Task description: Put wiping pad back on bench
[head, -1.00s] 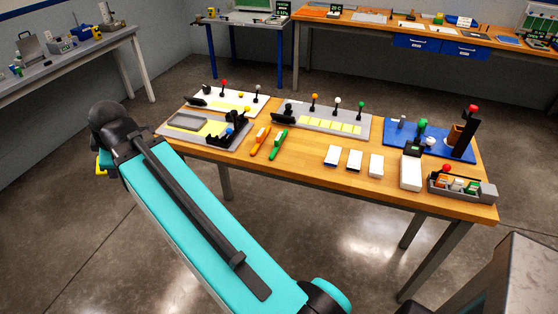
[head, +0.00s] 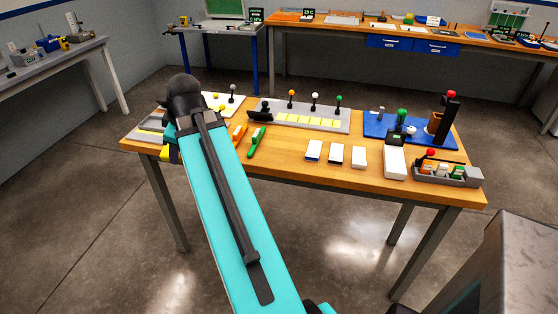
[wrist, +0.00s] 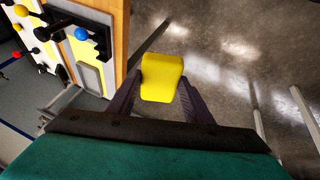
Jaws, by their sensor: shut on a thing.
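A yellow wiping pad (wrist: 162,77) is held between the two dark fingers of my gripper (wrist: 163,90) in the wrist view. My gripper is shut on it. The pad is over the floor, beside the edge of the wooden bench (wrist: 119,50), with a gap showing between them. In the head view the wooden bench (head: 285,166) stands in the middle, and my arm reaches over its left front corner. My gripper is mostly hidden behind the arm there. A small patch of yellow shows beside the arm's end, but I cannot tell whether it is the pad.
A grey fixture (head: 305,116) with yellow strips, a blue fixture (head: 380,125) and a grey bin (head: 462,178) stand on the bench. White boxes (head: 336,154), an orange tool and a green tool (head: 255,147) lie along its front. Bare wood shows between them.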

